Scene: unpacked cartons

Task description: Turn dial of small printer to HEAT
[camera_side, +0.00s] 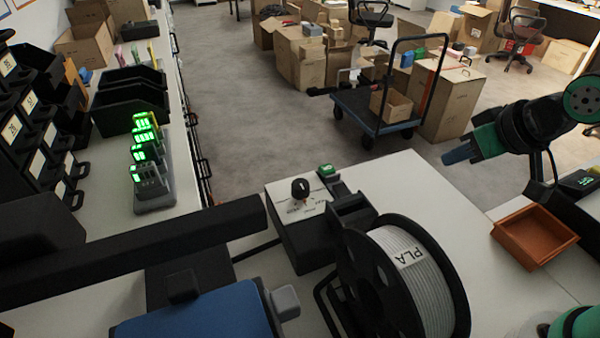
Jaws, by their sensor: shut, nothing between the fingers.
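The small printer is a dark box with a white top panel (318,208), standing on the white table in the middle of the view. A black round dial (300,189) sits on that panel, with printed markings around it that are too small to read. My gripper (456,154) is at the right, up in the air and well apart from the dial. It points left, its blue-grey fingers are shut, and it holds nothing.
A PLA filament spool (425,280) stands in front of the printer. A small green-topped item (326,170) is behind the dial. An orange tray (535,236) lies at the right. A black beam (130,247) crosses the left front. The table between printer and tray is clear.

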